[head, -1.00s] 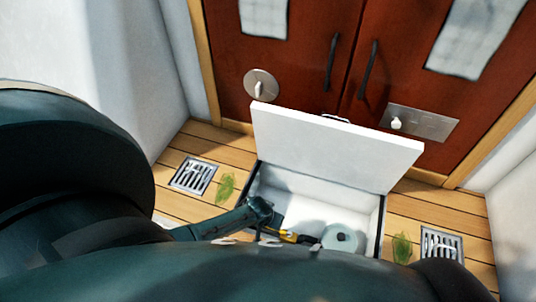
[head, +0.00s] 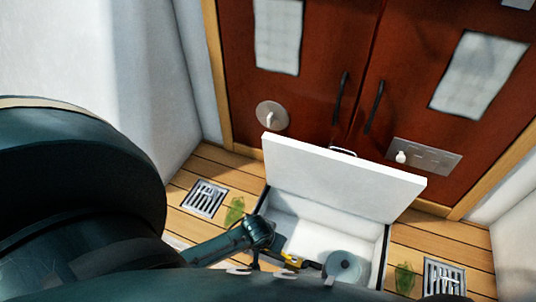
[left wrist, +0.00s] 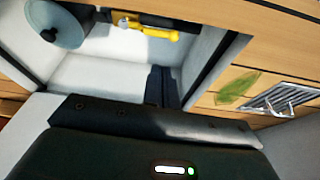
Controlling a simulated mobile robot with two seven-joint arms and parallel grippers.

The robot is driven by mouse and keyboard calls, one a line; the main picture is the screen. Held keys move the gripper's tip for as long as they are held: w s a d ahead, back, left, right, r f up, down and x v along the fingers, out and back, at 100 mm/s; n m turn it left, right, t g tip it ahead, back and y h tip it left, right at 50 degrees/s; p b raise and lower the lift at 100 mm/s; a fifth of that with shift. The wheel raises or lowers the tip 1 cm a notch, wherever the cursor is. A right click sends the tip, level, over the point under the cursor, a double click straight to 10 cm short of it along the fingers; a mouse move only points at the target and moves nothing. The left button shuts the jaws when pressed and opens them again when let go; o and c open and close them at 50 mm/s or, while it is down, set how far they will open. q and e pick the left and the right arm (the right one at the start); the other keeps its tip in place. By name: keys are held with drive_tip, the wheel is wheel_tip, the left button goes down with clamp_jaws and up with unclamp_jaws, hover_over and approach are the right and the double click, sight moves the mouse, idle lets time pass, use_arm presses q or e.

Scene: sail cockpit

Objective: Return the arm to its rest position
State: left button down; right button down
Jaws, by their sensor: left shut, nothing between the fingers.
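My left arm comes in from the left in the head view and ends over the left side of an open white box (head: 300,240). In the left wrist view my left gripper (left wrist: 160,86) is shut and empty, with its dark fingers in front of the white box interior (left wrist: 100,75). A yellow and black tool (head: 292,259) and a grey-blue disc (head: 345,267) lie in the box. They also show in the left wrist view, the tool (left wrist: 150,30) near the top and the disc (left wrist: 55,24) at the top left. My right gripper does not show.
The box's white lid (head: 340,180) stands open in front of red-brown doors (head: 310,100) with dark handles. Metal drain grates (head: 204,198) and (head: 443,278) and green leaf-like pieces (head: 235,211) lie on the wooden floor. A white wall (head: 150,70) rises at the left.

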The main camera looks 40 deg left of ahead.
use_arm(q)
drive_tip(key=shift+s+r, duration=0.25)
drive_tip(key=shift+r, duration=0.35)
